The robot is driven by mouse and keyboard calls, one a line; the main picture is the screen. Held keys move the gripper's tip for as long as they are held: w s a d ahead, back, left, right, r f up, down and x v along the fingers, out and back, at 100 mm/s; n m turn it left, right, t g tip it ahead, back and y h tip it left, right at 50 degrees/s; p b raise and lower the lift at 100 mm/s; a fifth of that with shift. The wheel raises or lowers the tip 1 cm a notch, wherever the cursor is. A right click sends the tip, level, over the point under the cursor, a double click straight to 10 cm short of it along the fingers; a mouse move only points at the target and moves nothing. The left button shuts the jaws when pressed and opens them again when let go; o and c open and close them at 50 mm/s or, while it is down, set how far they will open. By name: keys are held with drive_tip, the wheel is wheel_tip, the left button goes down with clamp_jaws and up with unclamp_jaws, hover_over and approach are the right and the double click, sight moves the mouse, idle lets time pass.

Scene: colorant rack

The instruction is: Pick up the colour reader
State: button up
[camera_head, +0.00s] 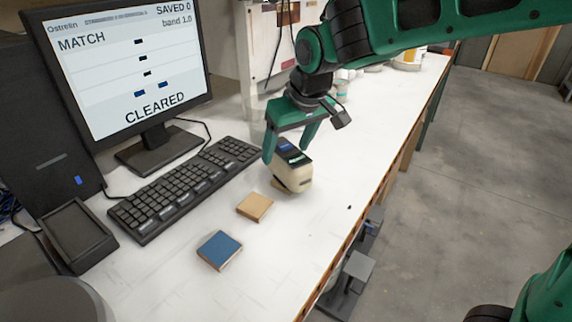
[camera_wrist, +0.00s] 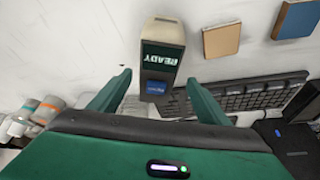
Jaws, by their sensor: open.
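The colour reader (camera_head: 292,172) is a cream block with a dark top and a small blue screen. It stands on the white bench right of the keyboard. My gripper (camera_head: 289,150) is open above it, with green fingers on either side of its top in the head view. In the wrist view the colour reader (camera_wrist: 162,58) shows a dark panel reading READY and lies ahead of and between the two open fingers of my gripper (camera_wrist: 160,82). I cannot tell whether either finger touches it.
A tan tile (camera_head: 255,207) and a blue tile (camera_head: 220,250) lie on the bench (camera_head: 170,285) nearer me. A black keyboard (camera_head: 185,188) and a monitor (camera_head: 125,70) reading CLEARED are at left. Small containers (camera_wrist: 38,112) show in the wrist view. The bench's right edge is close.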

drive_tip(key=shift+d+x, duration=0.2)
drive_tip(key=shift+x, duration=2.55)
drive_tip(key=shift+w+r, duration=0.1)
drive_tip(key=shift+w, duration=0.1)
clamp_jaws()
